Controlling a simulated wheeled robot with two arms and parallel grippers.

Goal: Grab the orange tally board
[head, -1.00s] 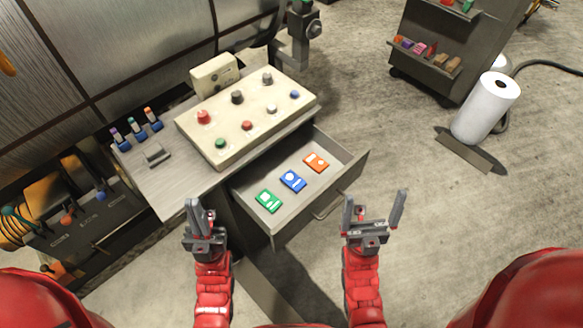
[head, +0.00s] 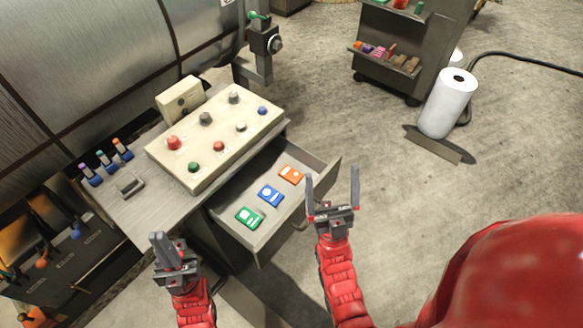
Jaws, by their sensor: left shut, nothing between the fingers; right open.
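The orange tally board (head: 291,175) lies flat in the open drawer (head: 318,187), at the drawer's far right end. A blue board (head: 270,195) and a green board (head: 249,217) lie in a row with it, nearer the lower left. My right gripper (head: 332,190) is open and empty, with its fingers pointing up in the picture, just right of the drawer front and apart from the orange board. My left gripper (head: 164,243) is shut and empty, lower left of the drawer, in front of the workbench.
A control panel (head: 215,137) with several knobs sits on the workbench (head: 117,202) above the drawer. A white roll (head: 447,103) and a dark shelf cart (head: 385,80) stand back right. The floor right of the drawer is clear.

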